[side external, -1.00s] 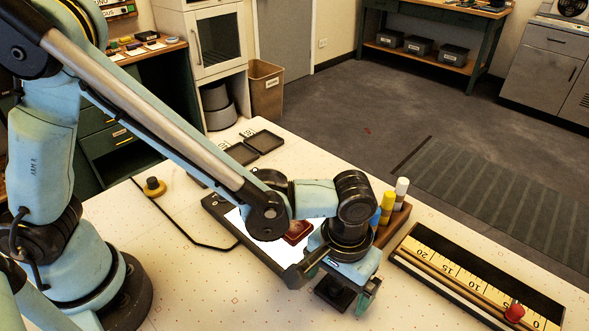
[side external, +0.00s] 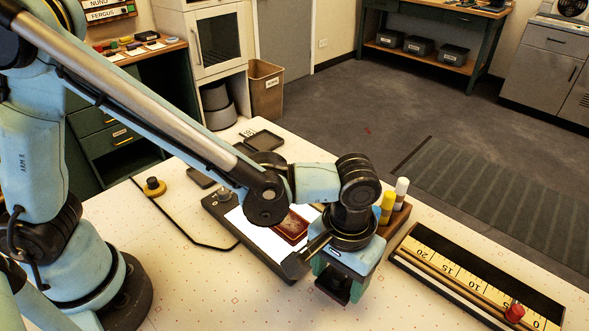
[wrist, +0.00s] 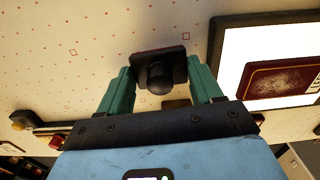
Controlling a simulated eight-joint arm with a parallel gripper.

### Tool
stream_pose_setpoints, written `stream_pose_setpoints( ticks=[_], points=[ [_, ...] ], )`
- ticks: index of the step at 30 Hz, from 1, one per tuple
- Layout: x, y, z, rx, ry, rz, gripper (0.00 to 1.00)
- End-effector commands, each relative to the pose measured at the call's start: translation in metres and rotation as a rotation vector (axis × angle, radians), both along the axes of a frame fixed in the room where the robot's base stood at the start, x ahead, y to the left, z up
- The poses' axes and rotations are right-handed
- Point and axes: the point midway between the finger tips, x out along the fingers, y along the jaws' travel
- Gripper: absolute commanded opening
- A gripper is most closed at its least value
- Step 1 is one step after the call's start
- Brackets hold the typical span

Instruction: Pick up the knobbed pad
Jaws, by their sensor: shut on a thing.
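The knobbed pad (wrist: 172,56) is a dark square plate with a round black knob, seen in the wrist view between the two green fingers. My gripper (wrist: 160,72) is shut on it by the knob. In the side view my gripper (side external: 338,283) points down over the near part of the white table, right of the light panel. The dark pad shows there only partly under the fingers. I cannot tell for sure how far it is above the table.
A lit white panel (side external: 248,232) with a dark frame carries a dark red plate (side external: 291,228). A wooden rack (side external: 396,219) with yellow and white bottles stands behind my gripper. A long ruler tray (side external: 470,287) lies to the right. The front table is clear.

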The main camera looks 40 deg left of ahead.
Motion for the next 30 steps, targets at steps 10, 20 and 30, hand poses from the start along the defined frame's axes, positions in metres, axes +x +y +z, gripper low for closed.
stream_pose_setpoints(
  ticks=[10,20,30],
  points=[
    [-0.058,-0.018,0.052,0.001,0.001,-0.008,0.35],
    [-0.104,-0.032,0.081,0.001,0.001,-0.003,0.35],
    [-0.112,-0.035,0.086,0.001,0.001,0.001,0.35]
  ],
)
